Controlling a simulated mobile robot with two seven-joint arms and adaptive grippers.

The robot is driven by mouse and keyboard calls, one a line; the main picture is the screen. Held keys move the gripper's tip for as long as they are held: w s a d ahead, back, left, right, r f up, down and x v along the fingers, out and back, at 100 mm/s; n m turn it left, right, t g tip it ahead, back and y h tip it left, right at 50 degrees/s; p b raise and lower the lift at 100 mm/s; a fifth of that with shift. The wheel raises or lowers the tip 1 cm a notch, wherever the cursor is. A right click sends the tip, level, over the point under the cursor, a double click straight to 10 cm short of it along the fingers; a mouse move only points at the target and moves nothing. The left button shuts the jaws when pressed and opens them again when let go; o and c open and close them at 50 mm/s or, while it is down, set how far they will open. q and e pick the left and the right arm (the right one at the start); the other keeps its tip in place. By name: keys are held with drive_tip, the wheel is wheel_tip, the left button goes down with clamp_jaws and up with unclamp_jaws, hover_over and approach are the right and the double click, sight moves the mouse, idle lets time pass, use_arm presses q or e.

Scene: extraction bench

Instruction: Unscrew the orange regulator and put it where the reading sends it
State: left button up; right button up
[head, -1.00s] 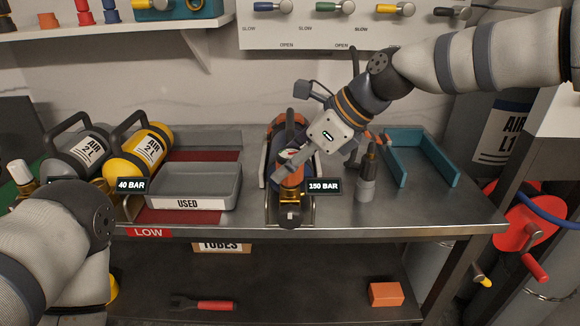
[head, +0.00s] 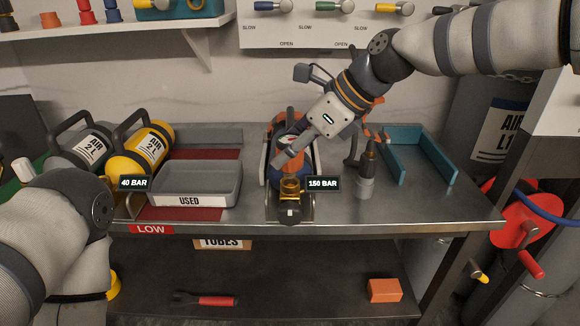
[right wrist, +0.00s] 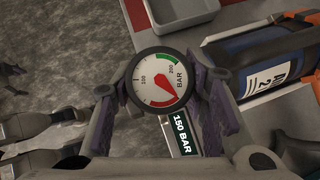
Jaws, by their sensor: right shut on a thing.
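The orange regulator (head: 291,161) is held by my right gripper (head: 287,154), just above the brass valve outlet (head: 290,186) and apart from it. The valve belongs to a blue cylinder (head: 278,172) lying in a cradle, with a "150 BAR" label (head: 323,183) beside it. In the right wrist view, the regulator's round gauge (right wrist: 160,79) sits between the two fingers (right wrist: 163,95). Its red needle points to the lower right, near the red arc; the exact value is hard to read. My left arm is at the left, its gripper out of view.
A grey "USED" tray (head: 189,202) stands left of the cradle, on a red mat marked "LOW" (head: 151,229).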

drive_tip(key=shift+r, duration=1.4)
drive_tip(key=shift+f, duration=0.1)
